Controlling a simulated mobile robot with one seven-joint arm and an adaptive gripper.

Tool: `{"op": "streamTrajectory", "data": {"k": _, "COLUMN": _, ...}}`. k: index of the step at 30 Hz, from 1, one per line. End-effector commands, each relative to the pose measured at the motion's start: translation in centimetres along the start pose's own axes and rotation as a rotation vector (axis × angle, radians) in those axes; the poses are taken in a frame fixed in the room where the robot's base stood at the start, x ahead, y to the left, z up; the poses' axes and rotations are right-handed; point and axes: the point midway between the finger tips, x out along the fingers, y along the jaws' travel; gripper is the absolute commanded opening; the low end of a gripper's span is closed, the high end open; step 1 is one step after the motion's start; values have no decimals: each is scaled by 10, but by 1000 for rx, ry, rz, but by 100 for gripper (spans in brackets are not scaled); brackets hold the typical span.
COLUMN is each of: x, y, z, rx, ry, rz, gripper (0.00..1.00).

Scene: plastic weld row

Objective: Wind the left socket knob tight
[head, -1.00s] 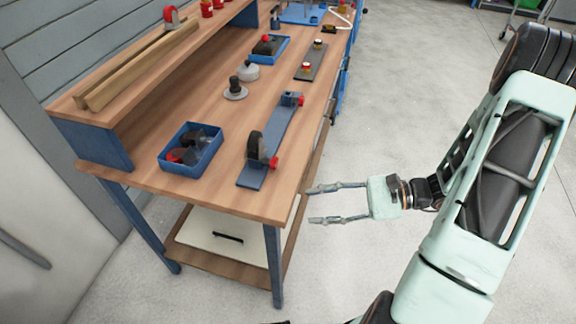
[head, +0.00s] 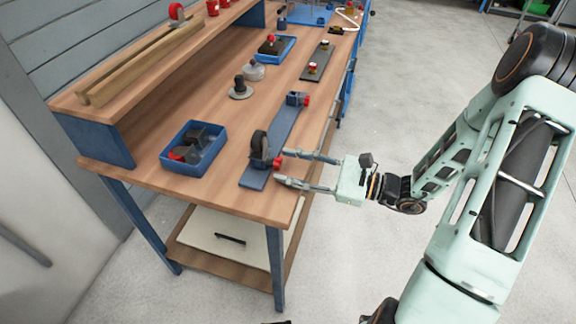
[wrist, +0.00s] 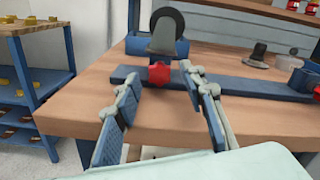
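A blue bar (head: 257,178) lies along the bench's front edge with a socket at each end. The near socket, at left in the wrist view, holds a dark wheel upright (head: 260,147) and has a red knob (head: 278,162) facing the bench edge. That knob shows plainly in the wrist view (wrist: 159,74). The far socket has another red knob (head: 306,100). My gripper (head: 283,167) is open at the near knob. In the wrist view its fingertips (wrist: 161,72) lie either side of this knob with gaps visible. I cannot tell whether they overlap it in depth.
A blue bin of dark parts (head: 164,163) stands left of the bar. A round grey piece on a disc (head: 239,90) and a second blue bin (head: 289,54) are farther back. A dark plate (head: 317,62) lies beyond the bar.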

Motion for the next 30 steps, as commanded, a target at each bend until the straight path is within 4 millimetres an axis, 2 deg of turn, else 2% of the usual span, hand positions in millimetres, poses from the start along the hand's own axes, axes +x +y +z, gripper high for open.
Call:
{"op": "streamTrajectory", "data": {"k": 3, "x": 6, "y": 0, "z": 0, "rx": 0, "ry": 0, "rz": 1, "gripper": 38}}
{"op": "streamTrajectory", "data": {"k": 11, "x": 7, "y": 0, "z": 0, "rx": 0, "ry": 1, "rz": 0, "gripper": 38}}
{"op": "streamTrajectory", "data": {"k": 21, "x": 7, "y": 0, "z": 0, "rx": -1, "ry": 1, "rz": 1, "gripper": 2}}
{"op": "streamTrajectory", "data": {"k": 30, "x": 7, "y": 0, "z": 1, "rx": 25, "ry": 1, "rz": 0, "gripper": 0}}
